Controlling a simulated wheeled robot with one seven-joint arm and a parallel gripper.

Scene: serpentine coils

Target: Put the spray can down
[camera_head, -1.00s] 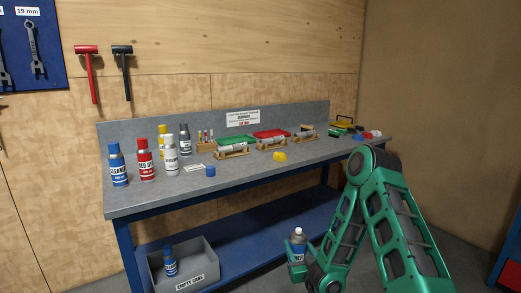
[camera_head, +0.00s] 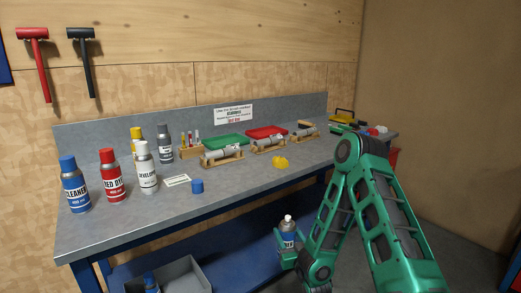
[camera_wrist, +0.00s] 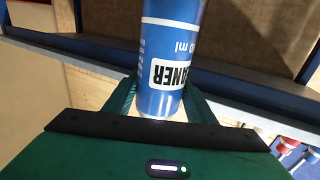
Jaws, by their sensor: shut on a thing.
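My gripper (camera_head: 287,248) is shut on a blue spray can (camera_head: 288,233) with a white nozzle top and no cap. The can is held upright in front of the bench, below the level of its top. In the wrist view the can (camera_wrist: 170,55) is between my two fingers (camera_wrist: 160,95), its label reading "...ANER" upside down. The grey workbench (camera_head: 110,236) stands behind and to the left, with a blue lower shelf (camera_head: 240,258).
Blue (camera_head: 74,188), red (camera_head: 113,180) and white (camera_head: 146,170) cans stand at the bench's left, two more behind. A blue cap (camera_head: 197,186) lies near a card (camera_head: 177,180). A grey bin (camera_head: 180,275) holding a blue can sits on the lower shelf. The front bench top is clear.

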